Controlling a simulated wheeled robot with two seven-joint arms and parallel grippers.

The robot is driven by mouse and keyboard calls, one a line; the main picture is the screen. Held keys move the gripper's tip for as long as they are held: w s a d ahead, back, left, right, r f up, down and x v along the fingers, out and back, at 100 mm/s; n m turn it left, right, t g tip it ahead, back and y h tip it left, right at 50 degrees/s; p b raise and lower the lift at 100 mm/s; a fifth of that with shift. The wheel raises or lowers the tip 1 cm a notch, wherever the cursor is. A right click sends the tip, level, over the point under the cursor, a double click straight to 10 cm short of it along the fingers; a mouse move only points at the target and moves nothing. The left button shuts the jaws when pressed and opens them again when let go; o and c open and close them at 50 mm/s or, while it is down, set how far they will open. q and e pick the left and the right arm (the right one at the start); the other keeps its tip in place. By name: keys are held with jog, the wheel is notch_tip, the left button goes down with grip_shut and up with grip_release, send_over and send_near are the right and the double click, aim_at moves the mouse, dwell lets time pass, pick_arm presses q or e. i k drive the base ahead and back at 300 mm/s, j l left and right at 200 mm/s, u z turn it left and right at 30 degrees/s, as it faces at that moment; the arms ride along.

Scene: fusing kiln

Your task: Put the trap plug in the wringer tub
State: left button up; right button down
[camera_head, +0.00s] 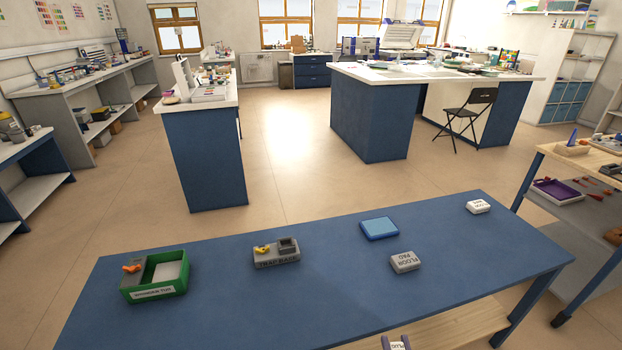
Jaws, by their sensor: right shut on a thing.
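The wringer tub (154,294) is a green open box with a white label, at the left end of the blue table. An orange piece (132,267) sits at its left rear side, and its inside shows a light floor. My right gripper (396,343) shows at the bottom edge, in front of the table, shut on a small white block, the trap plug (398,346), whose label reads "PLUG". Most of the plug and gripper is cut off by the picture edge. My left gripper is out of view.
On the blue table (320,290) stand a grey trap base (276,257) with a yellow piece on it, a blue pad (379,228), a white floor pad block (405,261) and another white block (478,206). The table's front left and middle are clear.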

aim_at(168, 274)
jog(key=j+u, duration=0.15)
jog(key=j, duration=0.4)
jog(key=i+j+u, duration=0.15)
jog(key=j, duration=0.45)
jog(key=j+u, duration=0.15)
jog(key=j, duration=0.4)
